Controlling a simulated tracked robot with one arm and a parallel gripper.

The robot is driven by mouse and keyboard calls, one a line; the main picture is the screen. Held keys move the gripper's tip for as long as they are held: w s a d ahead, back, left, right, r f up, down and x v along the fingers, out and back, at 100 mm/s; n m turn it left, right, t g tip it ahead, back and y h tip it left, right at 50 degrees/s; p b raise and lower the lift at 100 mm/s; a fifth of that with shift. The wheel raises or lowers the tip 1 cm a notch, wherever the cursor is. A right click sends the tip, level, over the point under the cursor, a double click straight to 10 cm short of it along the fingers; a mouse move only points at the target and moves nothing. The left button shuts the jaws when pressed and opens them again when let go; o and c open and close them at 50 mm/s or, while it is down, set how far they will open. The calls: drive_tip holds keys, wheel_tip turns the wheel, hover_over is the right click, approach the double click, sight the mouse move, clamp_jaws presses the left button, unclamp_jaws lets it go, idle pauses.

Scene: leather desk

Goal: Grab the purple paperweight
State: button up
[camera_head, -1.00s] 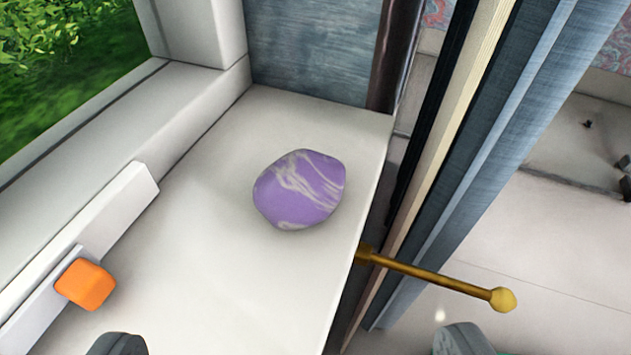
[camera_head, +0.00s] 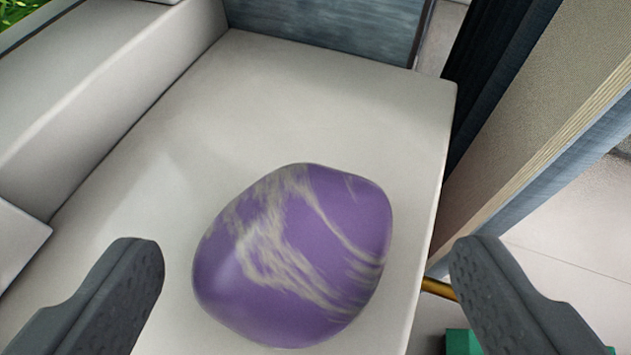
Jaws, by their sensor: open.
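The purple paperweight (camera_head: 295,255) is a rounded stone shape with pale marbled streaks. It rests on a white sill (camera_head: 300,100), close to the sill's right edge. My gripper (camera_head: 308,250) is open, with one dark finger to the left of the paperweight and the other to the right, past the sill's edge. In the picture a gap shows between each finger and the paperweight. Whether the fingers are down at its height I cannot tell.
A white window frame (camera_head: 110,90) runs along the left. A blue-grey wall panel (camera_head: 330,25) closes the back. On the right are a dark and beige curtain or panel edge (camera_head: 530,130) and part of a brass rod (camera_head: 439,288). The sill behind the paperweight is clear.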

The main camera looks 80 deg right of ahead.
drive_tip(key=shift+x, duration=0.95)
drive_tip(key=c, duration=1.2)
drive_tip(key=shift+o, duration=0.2)
